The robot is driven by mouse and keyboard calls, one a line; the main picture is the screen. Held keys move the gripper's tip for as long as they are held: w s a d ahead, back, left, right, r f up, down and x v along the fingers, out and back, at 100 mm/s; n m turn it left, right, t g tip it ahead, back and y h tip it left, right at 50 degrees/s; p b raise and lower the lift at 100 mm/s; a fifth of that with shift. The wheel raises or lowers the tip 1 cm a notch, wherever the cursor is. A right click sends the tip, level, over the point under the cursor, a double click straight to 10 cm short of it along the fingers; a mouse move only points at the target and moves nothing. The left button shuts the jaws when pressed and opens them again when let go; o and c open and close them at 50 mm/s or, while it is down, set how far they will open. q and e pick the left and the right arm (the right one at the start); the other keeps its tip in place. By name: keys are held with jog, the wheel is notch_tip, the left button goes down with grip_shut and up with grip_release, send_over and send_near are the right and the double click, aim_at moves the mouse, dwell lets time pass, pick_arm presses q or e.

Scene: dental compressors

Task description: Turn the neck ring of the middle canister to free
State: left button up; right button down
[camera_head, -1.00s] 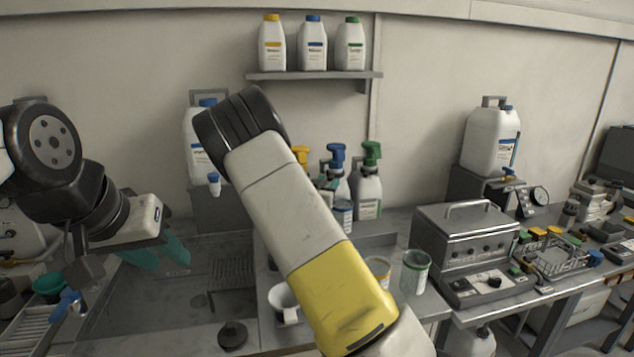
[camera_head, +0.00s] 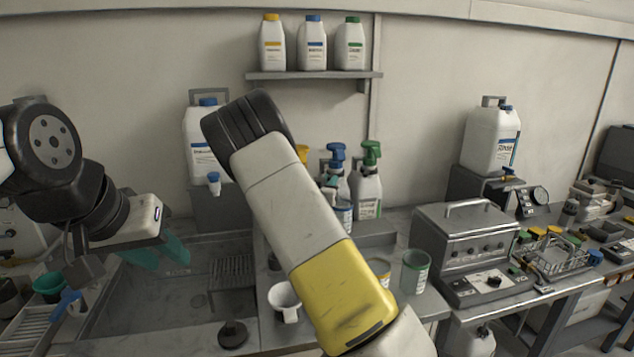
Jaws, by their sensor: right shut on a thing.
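Three bottles stand in a row on the wall shelf: one with a yellow cap (camera_head: 272,43), a middle one with a blue cap (camera_head: 312,43) and one with a green cap (camera_head: 350,43). Large white canisters with blue caps stand at the left (camera_head: 201,150) and right (camera_head: 490,140). I cannot tell which the task calls the middle canister, and no neck ring is clearly visible.
Spray bottles with a blue trigger (camera_head: 337,152) and a green trigger (camera_head: 368,190) stand behind my right arm. A grey metal unit (camera_head: 465,250) stands to the right.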

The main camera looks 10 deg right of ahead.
aim_at(342, 175)
jog(key=d+n+t+y, duration=0.1)
jog(key=n+y, duration=0.1)
jog(key=y, duration=0.1)
jog(key=d+n+t+y, duration=0.1)
jog(key=d+n+y, duration=0.1)
jog(key=y, duration=0.2)
jog(key=s+d+n+y, duration=0.1)
jog(key=n+y, duration=0.1)
jog(key=y, duration=0.1)
jog(key=shift+d+n+t+y, duration=0.25)
jog(key=shift+n+t+y, duration=0.05)
jog(key=shift+n+t, duration=0.1)
jog(key=n+y, duration=0.1)
jog(key=y, duration=0.1)
jog(key=d+n+y, duration=0.1)
jog(key=y, duration=0.1)
jog(key=shift+w+d+n+g, duration=0.1)
jog(key=shift+d+n+g, duration=0.1)
jog(key=shift+n+g, duration=0.15)
jog(key=y, duration=0.1)
jog(key=n+g+y, duration=0.1)
jog(key=d+n+y, duration=0.1)
jog(key=shift+w, duration=0.25)
jog(key=shift+w+d+n+g+y, duration=0.15)
jog(key=shift+n+g+y, duration=0.35)
jog(key=shift+n+y, duration=0.15)
jog(key=shift+w+d+n+g+y, duration=0.15)
jog(key=shift+n+g+y, duration=0.35)
jog(key=shift+y, duration=0.25)
